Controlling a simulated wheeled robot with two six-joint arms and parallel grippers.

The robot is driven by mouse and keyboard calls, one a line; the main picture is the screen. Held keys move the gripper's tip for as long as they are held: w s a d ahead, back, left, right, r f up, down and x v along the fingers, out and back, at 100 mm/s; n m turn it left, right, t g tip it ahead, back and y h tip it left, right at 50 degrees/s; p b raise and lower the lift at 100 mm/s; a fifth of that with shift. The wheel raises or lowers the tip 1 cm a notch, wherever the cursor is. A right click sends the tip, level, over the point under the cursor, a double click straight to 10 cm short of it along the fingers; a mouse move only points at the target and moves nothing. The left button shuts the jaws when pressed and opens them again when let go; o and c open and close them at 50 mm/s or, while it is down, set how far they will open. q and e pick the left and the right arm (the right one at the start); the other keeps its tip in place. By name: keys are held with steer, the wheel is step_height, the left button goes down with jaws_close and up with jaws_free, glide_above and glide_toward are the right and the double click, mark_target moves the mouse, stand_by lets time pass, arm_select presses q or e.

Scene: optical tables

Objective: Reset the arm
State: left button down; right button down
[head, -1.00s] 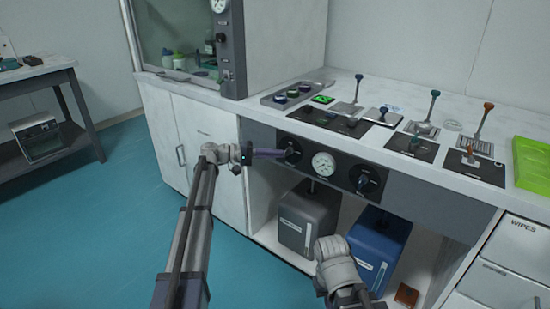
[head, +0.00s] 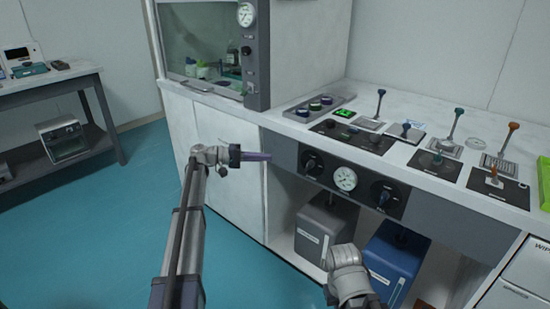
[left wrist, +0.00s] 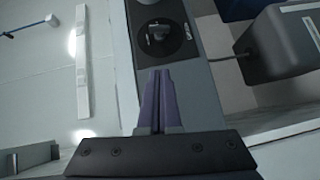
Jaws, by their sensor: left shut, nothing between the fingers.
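My left gripper (head: 268,157) has purple fingers, pressed together and empty, in front of the left end of the bench's grey front panel. It is left of the black left knob (head: 312,163) and apart from it. In the left wrist view the shut fingers (left wrist: 162,73) point toward the same knob (left wrist: 158,32), with a gap between. My right arm (head: 347,270) shows at the bottom, in front of the under-bench boxes; its gripper is not visible.
A round gauge (head: 345,179) and a right knob (head: 384,193) share the panel. A grey box (head: 325,228) and a blue box (head: 393,262) stand below. Levers stand on the bench top (head: 400,95). A side table (head: 50,85) is at left; the teal floor (head: 95,220) is clear.

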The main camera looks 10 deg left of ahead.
arm_select(q)
steer(key=shift+s+a+r, duration=0.1)
steer(key=shift+s+a, duration=0.1)
steer(key=shift+a, duration=0.3)
